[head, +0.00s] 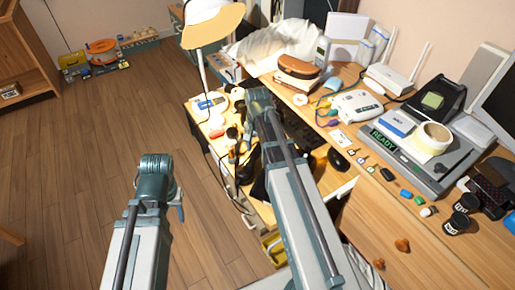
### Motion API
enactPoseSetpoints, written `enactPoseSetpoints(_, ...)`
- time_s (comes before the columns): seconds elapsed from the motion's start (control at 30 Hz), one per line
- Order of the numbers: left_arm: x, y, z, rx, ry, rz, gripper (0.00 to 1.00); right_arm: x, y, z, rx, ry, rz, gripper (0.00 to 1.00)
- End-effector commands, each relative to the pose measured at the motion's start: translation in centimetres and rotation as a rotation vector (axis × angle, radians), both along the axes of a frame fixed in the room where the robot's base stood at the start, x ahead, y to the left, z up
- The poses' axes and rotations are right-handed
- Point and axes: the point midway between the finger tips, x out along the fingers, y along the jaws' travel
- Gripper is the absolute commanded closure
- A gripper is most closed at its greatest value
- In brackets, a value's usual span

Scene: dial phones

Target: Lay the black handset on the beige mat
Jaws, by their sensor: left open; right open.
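My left gripper (178,208) hangs over the bare floor, left of the desk; it is small and partly hidden by its own wrist. My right arm reaches over the lower desk part, with its gripper (258,100) near the lamp side, open, its fingers mostly hidden. A dark curved thing (244,162), possibly the black handset, lies just left of my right arm and is partly covered by it. I cannot make out the beige mat; my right arm hides part of the desk. Neither gripper visibly holds anything.
A lamp (212,25) stands at the back of the lower desk (228,150), which is cluttered. On the right desk are a black mouse (339,160), a white phone-like device (355,106), a router (390,80) and a tape roll (433,138).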

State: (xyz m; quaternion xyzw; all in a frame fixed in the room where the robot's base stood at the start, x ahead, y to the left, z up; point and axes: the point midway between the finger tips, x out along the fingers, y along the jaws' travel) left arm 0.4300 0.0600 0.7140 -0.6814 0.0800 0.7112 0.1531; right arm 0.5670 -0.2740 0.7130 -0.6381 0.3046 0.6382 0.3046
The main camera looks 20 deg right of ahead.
Motion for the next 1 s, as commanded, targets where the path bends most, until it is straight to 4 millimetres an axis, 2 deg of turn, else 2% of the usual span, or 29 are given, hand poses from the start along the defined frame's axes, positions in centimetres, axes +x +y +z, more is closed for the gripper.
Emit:
enactPoseSetpoints(0.7, 0.0, 0.0, 10.2, 0.000, 0.000, 0.001, 0.50, 0.0, 0.0, 10.2, 0.000, 0.000, 0.000, 0.31)
enactPoseSetpoints(0.83, 0.0, 0.0, 11.4, 0.000, 0.000, 0.001, 0.50, 0.0, 0.0, 11.4, 0.000, 0.000, 0.000, 0.31)
enactPoseSetpoints(1.0, 0.0, 0.0, 11.9, 0.000, 0.000, 0.001, 0.50, 0.0, 0.0, 11.9, 0.000, 0.000, 0.000, 0.31)
